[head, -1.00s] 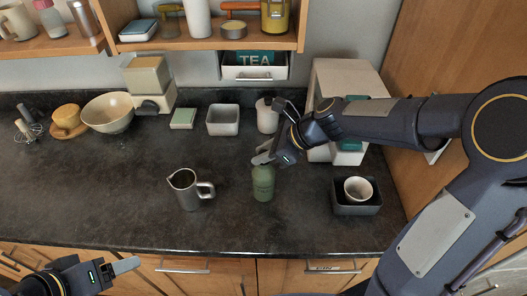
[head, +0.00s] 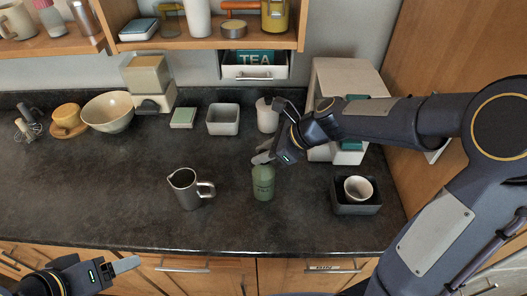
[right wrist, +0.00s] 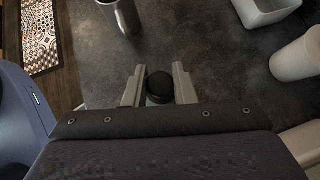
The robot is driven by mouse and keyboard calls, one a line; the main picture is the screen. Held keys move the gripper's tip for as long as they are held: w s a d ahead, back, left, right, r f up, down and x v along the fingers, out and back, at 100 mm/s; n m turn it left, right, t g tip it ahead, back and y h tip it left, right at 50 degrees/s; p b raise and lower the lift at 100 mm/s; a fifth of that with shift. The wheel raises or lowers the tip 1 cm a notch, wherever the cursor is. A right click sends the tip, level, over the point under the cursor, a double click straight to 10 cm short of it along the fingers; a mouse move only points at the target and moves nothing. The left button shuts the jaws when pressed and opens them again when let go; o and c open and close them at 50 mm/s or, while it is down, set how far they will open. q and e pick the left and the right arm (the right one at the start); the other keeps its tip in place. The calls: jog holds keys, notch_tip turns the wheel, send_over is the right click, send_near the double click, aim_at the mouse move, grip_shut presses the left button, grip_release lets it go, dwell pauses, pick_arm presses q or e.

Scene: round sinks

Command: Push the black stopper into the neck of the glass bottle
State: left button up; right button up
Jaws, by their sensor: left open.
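The green glass bottle (head: 263,184) stands upright on the dark counter, right of the metal jug. My right gripper (head: 263,157) is at the bottle's top and hides its neck in the head view. In the right wrist view the round black stopper (right wrist: 160,84) sits between the two fingers of my right gripper (right wrist: 159,80), which look shut on it. A bit of the greenish bottle shows just below the stopper. How deep the stopper sits in the neck is hidden. My left gripper (head: 127,268) is open and empty at the lower left, by the counter's front edge.
A metal jug (head: 186,188) stands left of the bottle. A dark tray (head: 345,208) with a white cup (head: 358,188) is to the right. A white canister (head: 267,115) and a grey square dish (head: 223,119) stand behind. The left middle of the counter is clear.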

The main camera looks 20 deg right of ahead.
jog(key=o, duration=0.5)
jog(key=v, duration=0.8)
jog(key=s+d+f+n+h, duration=0.1)
jog(key=s+n+h, duration=0.1)
jog(key=s+n, duration=0.7)
jog(key=s+d+f+n+t+h, duration=0.1)
jog(key=s+f+n+h, duration=0.1)
jog(key=s+n, duration=0.8)
jog(key=n, duration=0.3)
jog(key=shift+d, duration=0.3)
